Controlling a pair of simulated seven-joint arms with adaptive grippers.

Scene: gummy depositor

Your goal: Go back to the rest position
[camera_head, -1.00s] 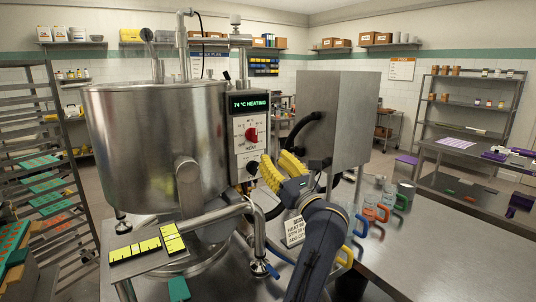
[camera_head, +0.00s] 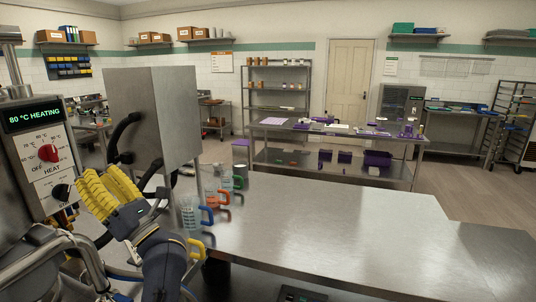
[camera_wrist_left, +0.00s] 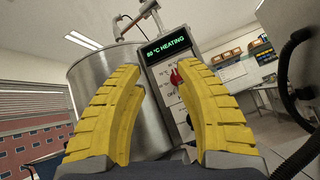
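My left gripper (camera_head: 90,190) has ribbed yellow fingers and points up toward the control box (camera_head: 40,150) at the left of the head view. In the left wrist view the two fingers (camera_wrist_left: 158,78) stand wide apart with nothing between them. The red heat knob (camera_head: 48,153) is on the box face, apart from the fingers; it also shows in the left wrist view (camera_wrist_left: 175,77). The display (camera_head: 33,114) reads 80 °C HEATING. The steel kettle (camera_wrist_left: 105,80) stands behind the fingers in the left wrist view. My right gripper shows in neither view.
A steel cabinet (camera_head: 155,115) with a black hose (camera_head: 122,135) stands beside the box, close to my left gripper. Measuring jugs with coloured handles (camera_head: 205,215) stand on the near steel table (camera_head: 330,225), whose right part is clear. A second table (camera_head: 290,135) holds purple items.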

